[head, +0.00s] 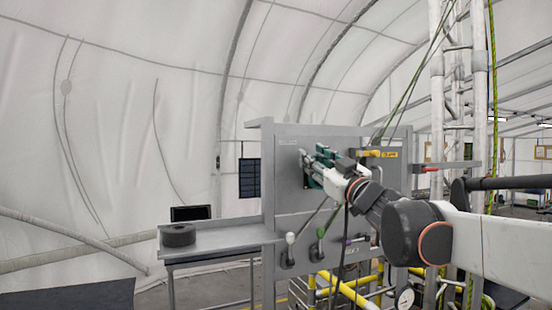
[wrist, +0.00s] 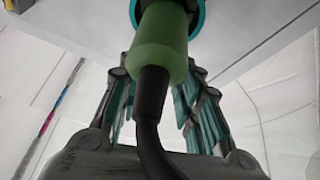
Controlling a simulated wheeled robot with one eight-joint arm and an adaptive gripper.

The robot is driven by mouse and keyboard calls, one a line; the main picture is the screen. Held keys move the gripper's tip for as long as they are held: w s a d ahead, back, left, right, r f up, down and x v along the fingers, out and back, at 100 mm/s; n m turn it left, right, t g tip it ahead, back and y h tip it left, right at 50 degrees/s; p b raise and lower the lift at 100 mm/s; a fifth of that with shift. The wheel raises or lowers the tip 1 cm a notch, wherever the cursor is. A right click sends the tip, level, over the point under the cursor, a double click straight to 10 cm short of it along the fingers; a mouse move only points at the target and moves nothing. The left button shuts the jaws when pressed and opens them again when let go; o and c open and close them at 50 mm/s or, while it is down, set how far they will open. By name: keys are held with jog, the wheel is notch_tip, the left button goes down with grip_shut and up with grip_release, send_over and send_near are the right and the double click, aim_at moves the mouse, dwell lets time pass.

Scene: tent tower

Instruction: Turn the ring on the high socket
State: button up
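The high socket is on a grey panel, and a teal ring (wrist: 199,14) shows around it at the top of the wrist view, cut off by the frame edge. A green plug (wrist: 160,45) sits at the ring, with a black cable (wrist: 152,120) running from it down across my gripper. My gripper (wrist: 161,72) has its two teal-padded fingers spread, one on each side of the plug and below the ring in the picture. The plug hides part of the fingertips, and I cannot tell if they touch it. In the head view, my gripper (head: 318,168) is at the upper panel and covers the ring.
The grey panel (head: 290,150) also carries lower levers and a green-collared connector (head: 320,233). A yellow fitting (head: 387,154) is at the upper right. A side shelf (head: 225,238) holds a dark round roll (head: 178,236). Yellow pipes (head: 345,290) run below the panel.

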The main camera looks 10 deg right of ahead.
jog(key=shift+c, duration=0.6)
jog(key=shift+d, duration=0.1)
grip_shut()
jog(key=shift+s+f+n, duration=0.1)
jog(key=shift+f+n, duration=0.05)
jog(key=shift+n, duration=0.25)
jog(key=shift+s+a+f+n+g+y, duration=0.15)
jog(key=shift+a+f+n+g+y, duration=0.65)
jog(key=shift+n, duration=1.75)
jog(key=shift+s+a+f+n+g+y, duration=0.3)
jog(key=shift+f+n+g, duration=0.75)
jog(key=shift+n, duration=1.55)
jog(key=shift+s+a+f+n+g+y, duration=0.1)
jog(key=shift+a+f+n+g+y, duration=0.8)
jog(key=shift+n, duration=1.65)
jog(key=shift+d+g, duration=0.25)
jog(key=shift+d, duration=0.05)
jog(key=shift+o, duration=0.6)
grip_release()
